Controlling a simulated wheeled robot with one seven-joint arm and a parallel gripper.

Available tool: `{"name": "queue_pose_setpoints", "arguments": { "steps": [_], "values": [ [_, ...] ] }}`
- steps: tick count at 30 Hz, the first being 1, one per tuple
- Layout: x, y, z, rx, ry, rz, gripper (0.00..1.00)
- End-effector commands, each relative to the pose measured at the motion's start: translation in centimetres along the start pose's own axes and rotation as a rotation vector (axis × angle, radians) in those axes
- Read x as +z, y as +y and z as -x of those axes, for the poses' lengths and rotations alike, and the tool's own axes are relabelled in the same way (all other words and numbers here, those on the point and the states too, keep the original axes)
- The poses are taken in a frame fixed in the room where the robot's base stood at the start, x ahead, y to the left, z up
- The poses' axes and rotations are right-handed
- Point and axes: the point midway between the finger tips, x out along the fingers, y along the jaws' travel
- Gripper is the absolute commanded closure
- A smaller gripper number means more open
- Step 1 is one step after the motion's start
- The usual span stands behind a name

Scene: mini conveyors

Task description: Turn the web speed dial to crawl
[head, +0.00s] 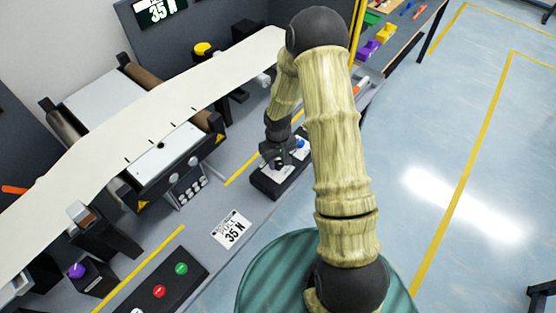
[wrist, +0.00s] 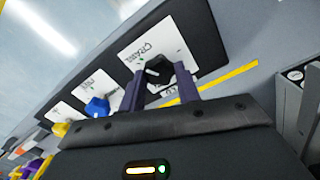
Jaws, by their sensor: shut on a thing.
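A black dial (wrist: 158,73) with a pale pointer mark sits on a white plate (wrist: 140,46) with tilted lettering that seems to start "CRA". My gripper (wrist: 162,78) has one dark finger on each side of the dial and is shut on it. In the head view my gripper (head: 277,160) reaches down onto a black control box (head: 268,186) on the bench; the dial is mostly hidden there. A blue knob (wrist: 97,107) stands beside the dial on its own white plate, and it also shows in the head view (head: 300,142).
A cream web (head: 165,105) runs over rollers at left. A black panel with a red button (head: 159,291) and a green button (head: 181,268) lies at the front. A yellow knob (wrist: 60,129) stands beyond the blue one.

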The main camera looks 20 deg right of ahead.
Motion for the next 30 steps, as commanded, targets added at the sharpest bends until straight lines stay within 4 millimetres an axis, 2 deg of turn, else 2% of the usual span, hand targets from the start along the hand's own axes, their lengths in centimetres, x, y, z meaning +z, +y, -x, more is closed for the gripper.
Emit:
{"name": "queue_pose_setpoints", "arguments": {
  "steps": [11, 25, 26, 29, 30],
  "values": [
    [-0.10, -0.01, 0.09, 0.000, 0.003, 0.189, 0.90],
    [-0.12, -0.01, 0.11, 0.001, 0.003, 0.211, 0.90],
    [-0.12, -0.01, 0.11, 0.001, 0.003, 0.211, 0.66],
    [-0.10, -0.01, 0.09, 0.001, 0.003, 0.210, 0.46],
    [-0.09, -0.01, 0.08, 0.000, 0.003, 0.210, 0.46]
  ]
}}
